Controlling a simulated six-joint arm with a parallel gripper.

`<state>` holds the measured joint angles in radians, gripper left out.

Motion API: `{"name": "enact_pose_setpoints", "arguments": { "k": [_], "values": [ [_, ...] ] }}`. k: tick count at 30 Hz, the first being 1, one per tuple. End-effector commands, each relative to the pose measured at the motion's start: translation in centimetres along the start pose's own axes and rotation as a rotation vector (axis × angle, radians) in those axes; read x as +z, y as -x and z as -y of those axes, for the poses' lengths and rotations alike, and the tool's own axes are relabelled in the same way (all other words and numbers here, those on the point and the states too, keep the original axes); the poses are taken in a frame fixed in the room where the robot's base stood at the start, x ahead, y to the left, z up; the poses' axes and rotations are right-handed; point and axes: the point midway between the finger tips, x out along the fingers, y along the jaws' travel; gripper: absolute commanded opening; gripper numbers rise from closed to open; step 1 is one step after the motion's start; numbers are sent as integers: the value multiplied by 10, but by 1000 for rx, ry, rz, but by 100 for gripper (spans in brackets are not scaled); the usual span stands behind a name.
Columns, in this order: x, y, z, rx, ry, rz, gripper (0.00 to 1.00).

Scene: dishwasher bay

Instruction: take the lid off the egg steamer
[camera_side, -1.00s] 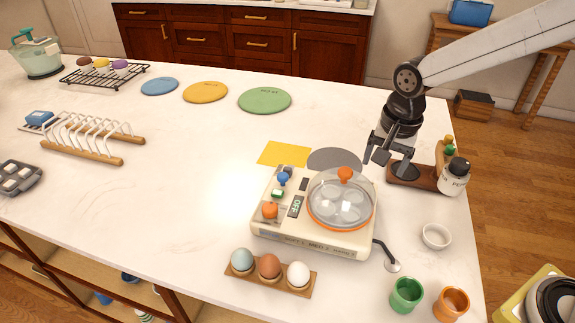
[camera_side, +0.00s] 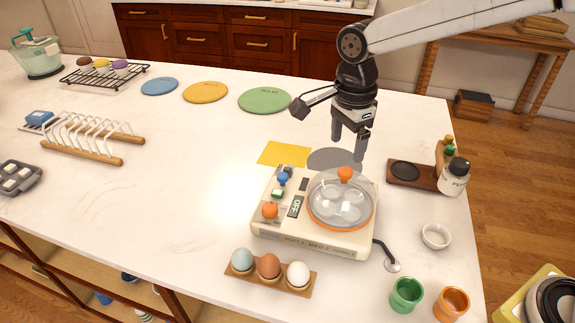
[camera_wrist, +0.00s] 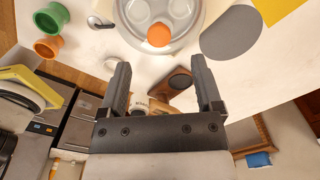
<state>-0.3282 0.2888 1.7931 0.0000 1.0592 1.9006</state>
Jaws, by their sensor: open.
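The egg steamer (camera_side: 318,239) is a cream-coloured base with small controls on its left side. Its clear domed lid (camera_side: 328,205) with an orange rim sits on it and is topped by an orange knob (camera_side: 345,174). Rounded shapes show through the dome. My gripper (camera_side: 348,153) is open and empty, pointing down above and slightly behind the lid, apart from the knob. In the wrist view the open fingers (camera_wrist: 162,78) frame the counter, with the orange knob (camera_wrist: 160,35) just beyond them near the top.
A grey disc (camera_side: 335,159) and a yellow square (camera_side: 285,153) lie behind the steamer. Three eggs stand in a wooden holder (camera_side: 270,283) in front. A spoon (camera_side: 391,265), white bowl (camera_side: 436,236) and green cup (camera_side: 407,294) are to the right.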

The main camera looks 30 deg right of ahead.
Motion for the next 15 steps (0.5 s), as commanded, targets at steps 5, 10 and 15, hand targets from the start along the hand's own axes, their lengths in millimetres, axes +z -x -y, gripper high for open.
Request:
{"name": "enact_pose_setpoints", "arguments": {
  "k": [5,10,15],
  "values": [
    [-1,-16,-1,3,0,-1,83],
    [-1,-23,0,1,1,0,83],
    [-1,-24,0,1,1,0,83]
  ]
}}
